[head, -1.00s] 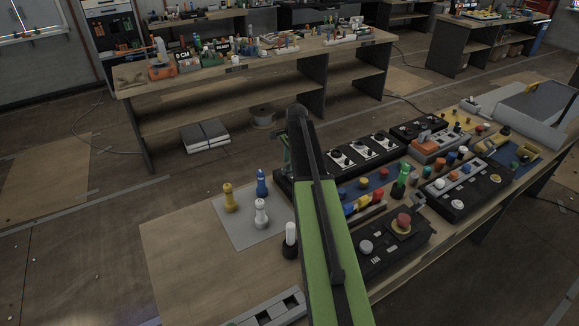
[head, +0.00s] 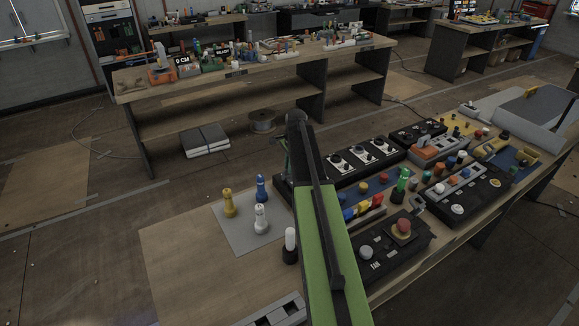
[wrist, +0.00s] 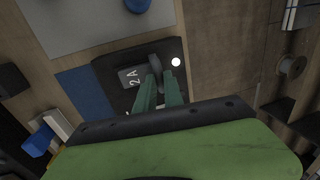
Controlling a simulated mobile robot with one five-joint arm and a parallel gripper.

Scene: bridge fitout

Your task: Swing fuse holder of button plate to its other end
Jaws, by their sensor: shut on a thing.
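My gripper (wrist: 161,82) shows in the wrist view as two green fingers, closed on a dark grey fuse holder (wrist: 155,64). A round white spot (wrist: 176,62) lies on the plate to the right of the holder. The fingers hide part of the plate and holder. In the head view my arm covers most of the gripper, and only a bit of green finger (head: 285,163) shows past it.
A grey mat (head: 236,238) with blue, yellow and white pieces lies left of my arm. A black stand with a white post (head: 290,239) is close to the arm. Several button boxes (head: 362,156) crowd the right of the bench. The bench's left front (head: 185,260) is clear.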

